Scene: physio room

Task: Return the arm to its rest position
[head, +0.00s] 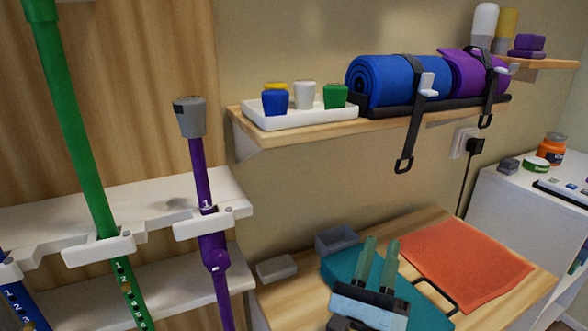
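My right gripper (380,243) shows at the bottom centre, in front of a wooden table top (415,218). Its two greenish fingers point up and away, with a clear gap between them and nothing held. Behind and around it a teal flat item (343,268) lies on the table, partly hidden by the gripper. I cannot tell whether the gripper touches it. My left gripper is not in view.
A wooden shelf (245,130) above holds a white tray (290,120) of coloured cups, rolled mats (390,82) and hanging black straps (413,140). A rack with green and purple poles (204,185) stands left. An orange cloth (470,260) and grey boxes (337,240) lie on the table.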

